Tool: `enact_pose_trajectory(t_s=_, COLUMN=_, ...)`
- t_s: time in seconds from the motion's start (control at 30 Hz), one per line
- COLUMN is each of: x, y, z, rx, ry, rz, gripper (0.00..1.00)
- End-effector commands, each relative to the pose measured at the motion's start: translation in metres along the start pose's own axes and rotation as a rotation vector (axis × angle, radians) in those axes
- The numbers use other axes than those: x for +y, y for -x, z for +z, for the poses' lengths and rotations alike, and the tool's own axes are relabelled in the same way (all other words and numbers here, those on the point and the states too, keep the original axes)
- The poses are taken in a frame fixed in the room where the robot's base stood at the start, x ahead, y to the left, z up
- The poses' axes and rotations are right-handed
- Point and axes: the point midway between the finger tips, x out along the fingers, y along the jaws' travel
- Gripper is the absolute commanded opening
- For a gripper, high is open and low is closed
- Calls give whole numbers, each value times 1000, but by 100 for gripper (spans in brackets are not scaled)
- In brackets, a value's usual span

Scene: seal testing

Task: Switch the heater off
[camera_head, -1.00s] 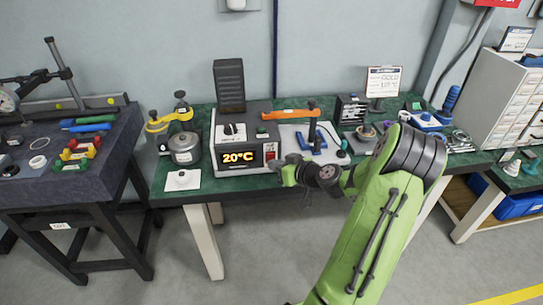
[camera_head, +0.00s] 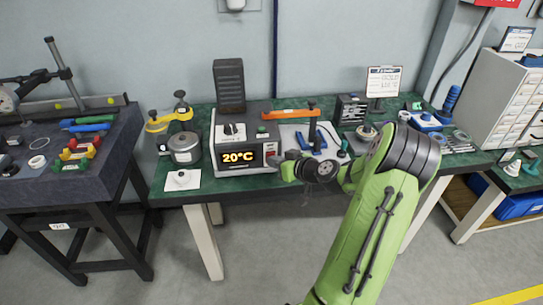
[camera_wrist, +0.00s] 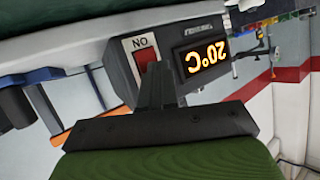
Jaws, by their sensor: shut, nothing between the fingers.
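The heater (camera_head: 222,142) is a grey box with a dark front panel on the green bench. Its display (camera_head: 238,157) reads 20°C in orange; the display also shows upside down in the wrist view (camera_wrist: 206,58). A red rocker switch (camera_wrist: 144,56) sits beside the display in a white plate, with an upside-down "ON" label. My gripper (camera_wrist: 155,70) is shut and empty, its fingertips right in front of the switch and covering part of it. I cannot tell whether they touch it. In the head view my gripper (camera_head: 279,162) is at the heater's front right corner.
An orange-handled tool (camera_head: 286,115) and a blue clamp (camera_head: 310,139) lie right of the heater. A round grey pot (camera_head: 184,150) under a yellow-armed stand and a white card (camera_head: 182,180) are on its left. The floor in front is clear.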

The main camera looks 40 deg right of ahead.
Motion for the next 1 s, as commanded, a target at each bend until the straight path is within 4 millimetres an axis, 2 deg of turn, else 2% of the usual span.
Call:
enact_pose_trajectory(t_s=0.43, x=0, y=0, z=0, rx=0, ry=0, rz=0, gripper=0)
enact_pose_trajectory(t_s=0.67, x=-6, y=7, z=8, rx=-1, ry=1, rz=1, gripper=0)
enact_pose_trajectory(t_s=1.0, x=-7, y=10, z=8, rx=0, ry=1, rz=0, gripper=0)
